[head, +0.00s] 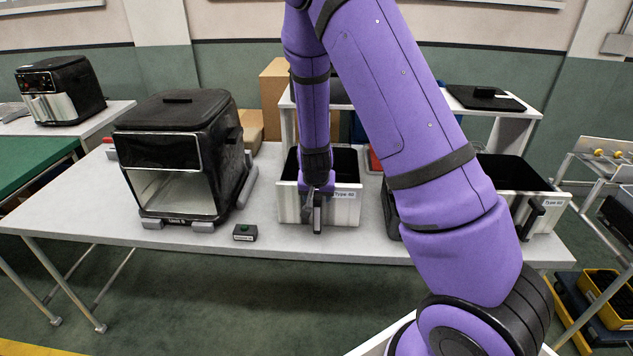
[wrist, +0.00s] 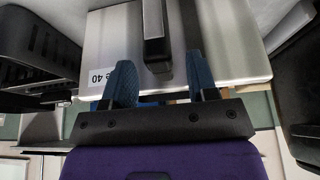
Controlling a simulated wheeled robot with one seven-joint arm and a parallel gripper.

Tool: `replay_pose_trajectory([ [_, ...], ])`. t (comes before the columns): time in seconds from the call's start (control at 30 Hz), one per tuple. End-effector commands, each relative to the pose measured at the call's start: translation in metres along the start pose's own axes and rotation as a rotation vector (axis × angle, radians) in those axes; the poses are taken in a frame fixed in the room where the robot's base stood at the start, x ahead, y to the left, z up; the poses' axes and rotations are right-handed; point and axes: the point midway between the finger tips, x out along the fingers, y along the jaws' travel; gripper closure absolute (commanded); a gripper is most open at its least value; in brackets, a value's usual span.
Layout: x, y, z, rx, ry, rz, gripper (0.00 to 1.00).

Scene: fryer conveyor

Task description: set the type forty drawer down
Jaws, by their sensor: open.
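The type 40 drawer (head: 346,212) is a pale, open-topped bin with a dark inside and a "Type 40" label. It stands upright on the white table in the head view. Its front panel also fills the top of the wrist view (wrist: 225,45). My gripper (head: 317,188) is at the front of this drawer, at its upright black handle (head: 317,214). In the wrist view the two blue fingers of my gripper (wrist: 161,82) are apart, with the handle (wrist: 154,42) in line with the gap between them. I cannot tell whether either finger touches it.
A black fryer (head: 180,155) with an empty bay stands left of the drawer. Another labelled drawer (head: 535,212) stands at the right, beyond my arm. The table's front left (head: 75,205) is clear.

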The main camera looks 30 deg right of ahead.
Motion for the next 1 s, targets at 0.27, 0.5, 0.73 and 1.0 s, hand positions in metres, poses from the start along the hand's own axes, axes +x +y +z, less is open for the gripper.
replay_pose_trajectory([
  [0.27,-0.047,-0.001,0.000,-0.002,0.003,-0.003,0.47],
  [0.5,-0.074,-0.001,0.000,-0.001,0.002,-0.001,0.47],
  [0.73,-0.088,0.000,0.000,0.000,0.001,-0.001,0.47],
  [1.0,-0.118,-0.001,0.003,-0.009,-0.038,-0.062,0.47],
])
